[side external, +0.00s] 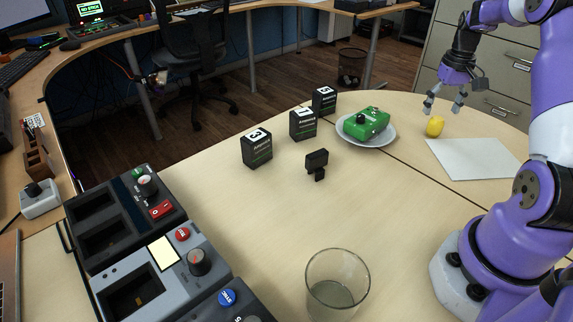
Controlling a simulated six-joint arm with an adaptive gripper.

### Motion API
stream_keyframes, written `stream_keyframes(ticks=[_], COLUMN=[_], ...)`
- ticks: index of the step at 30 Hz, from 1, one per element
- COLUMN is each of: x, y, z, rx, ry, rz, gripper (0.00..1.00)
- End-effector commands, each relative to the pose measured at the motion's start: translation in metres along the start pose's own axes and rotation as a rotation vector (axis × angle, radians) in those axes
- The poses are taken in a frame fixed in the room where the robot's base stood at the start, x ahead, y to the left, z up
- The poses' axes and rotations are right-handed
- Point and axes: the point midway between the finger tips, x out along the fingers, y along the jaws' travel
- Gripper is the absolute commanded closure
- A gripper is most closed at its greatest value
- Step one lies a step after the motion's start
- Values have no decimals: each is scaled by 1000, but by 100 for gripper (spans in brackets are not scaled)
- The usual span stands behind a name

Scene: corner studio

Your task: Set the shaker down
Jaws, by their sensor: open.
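A small yellow egg-like object (435,127), which looks like the shaker, sits on the table (250,225) at the right, just behind the white sheet. My gripper (443,107) points down just above and slightly right of the shaker. Its fingers are spread and empty, and a small gap shows between the fingertips and the shaker. The shaker's whole near side is visible, and nothing hides it.
A plate (349,137) with a green pedal (366,123) stands left of the shaker. A white sheet (473,159) lies in front of it. Several black numbered boxes, a black bracket (317,163), a glass (337,285) and control units (165,262) stand farther left and nearer.

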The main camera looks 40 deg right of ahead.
Motion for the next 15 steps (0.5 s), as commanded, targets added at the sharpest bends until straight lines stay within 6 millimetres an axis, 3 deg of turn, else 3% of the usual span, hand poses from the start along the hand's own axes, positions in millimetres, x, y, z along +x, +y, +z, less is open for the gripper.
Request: stream_keyframes(ticks=[9, 15], x=[44, 55], y=[4, 4], z=[-3, -4], rx=[0, -1], ry=[-4, 0], rz=[-1, 1], gripper=[19, 19])
